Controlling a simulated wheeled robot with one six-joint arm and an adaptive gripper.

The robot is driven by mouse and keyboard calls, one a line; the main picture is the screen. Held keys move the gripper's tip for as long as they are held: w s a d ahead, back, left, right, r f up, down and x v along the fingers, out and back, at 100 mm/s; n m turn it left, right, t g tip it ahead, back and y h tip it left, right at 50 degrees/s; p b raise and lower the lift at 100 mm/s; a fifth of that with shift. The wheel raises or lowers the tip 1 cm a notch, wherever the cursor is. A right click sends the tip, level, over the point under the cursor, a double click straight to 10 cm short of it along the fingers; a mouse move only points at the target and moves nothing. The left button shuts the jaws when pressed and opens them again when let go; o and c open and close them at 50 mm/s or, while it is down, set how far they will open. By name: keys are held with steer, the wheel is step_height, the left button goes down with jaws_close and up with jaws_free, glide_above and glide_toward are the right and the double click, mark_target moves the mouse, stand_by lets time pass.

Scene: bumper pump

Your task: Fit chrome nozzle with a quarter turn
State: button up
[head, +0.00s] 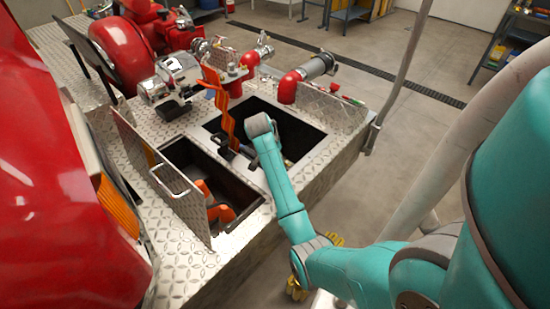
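My teal arm reaches over the diamond-plate bumper, and its wrist (259,126) is bent down above the open wells. My gripper (232,151) shows only as small dark parts beside the wrist, near the divider between the two wells. Whether its fingers are open or hold anything is too small to tell. A red elbow outlet (288,87) stands behind the right well with a grey cylindrical fitting (318,66) pointing right. A chrome fitting (264,46) sits on red pipework further back. I cannot tell which piece is the chrome nozzle.
The left well (238,190) holds orange-red items (212,203), and its raised lid (168,179) stands open on the left. The right well (295,130) is dark inside. An orange folded strap (224,108) and a chrome winch-like unit (171,80) stand behind. Clear floor (440,130) lies right.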

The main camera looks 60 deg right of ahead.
steer(key=shift+r, duration=0.1)
steer(key=m+g, duration=0.1)
steer(key=m, duration=0.3)
steer(key=shift+w, duration=0.1)
steer(key=shift+m+g+y, duration=0.6)
steer(key=shift+m+g, duration=0.2)
steer(key=shift+m, duration=1)
steer(key=o, duration=1.8)
steer(key=shift+c, duration=0.2)
steer(key=shift+r, duration=1.75)
